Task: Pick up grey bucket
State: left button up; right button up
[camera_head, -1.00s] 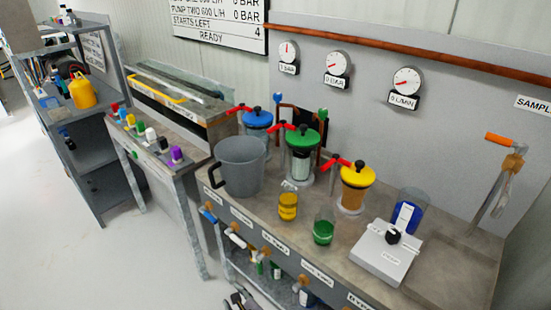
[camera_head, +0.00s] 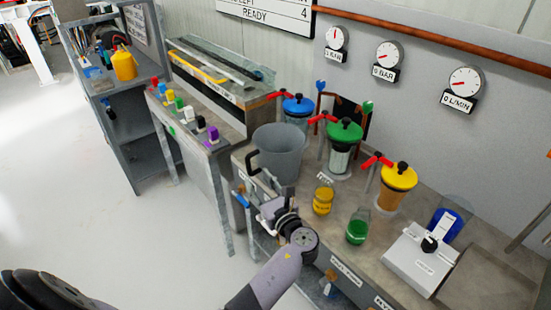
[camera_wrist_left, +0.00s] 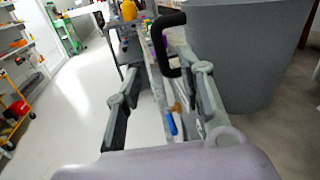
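The grey bucket (camera_head: 281,158) stands upright on the bench at its left end, with its black handle (camera_head: 252,162) on the left side. In the left wrist view the bucket (camera_wrist_left: 250,45) fills the upper right and its handle (camera_wrist_left: 160,52) stands out to the left. My left gripper (camera_head: 262,186) is just in front of and below the handle. In the left wrist view the gripper (camera_wrist_left: 160,72) is open, its fingers spread with the handle ahead between their tips, near the right finger. I see no grip on it. My right gripper is out of view.
Blue, green and yellow-lidded vessels (camera_head: 398,177) stand behind and right of the bucket. A small yellow jar (camera_head: 323,200) and a green beaker (camera_head: 357,227) stand nearby. Taps line the bench front. A switch table (camera_head: 190,125) stands left, with open floor before it.

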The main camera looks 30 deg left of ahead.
aim_at(250, 167)
pick_arm(q)
jog(key=x, duration=0.3)
jog(key=p+x, duration=0.1)
jog(key=x, duration=0.1)
jog(key=shift+w+a+r, duration=0.2)
jog(key=shift+a+r, duration=0.05)
jog(key=shift+r, duration=0.05)
jog(key=shift+w+a+f, duration=0.15)
jog(key=shift+w+a, duration=0.1)
jog(key=shift+a, duration=0.1)
jog(key=shift+c, duration=0.5)
grip_shut()
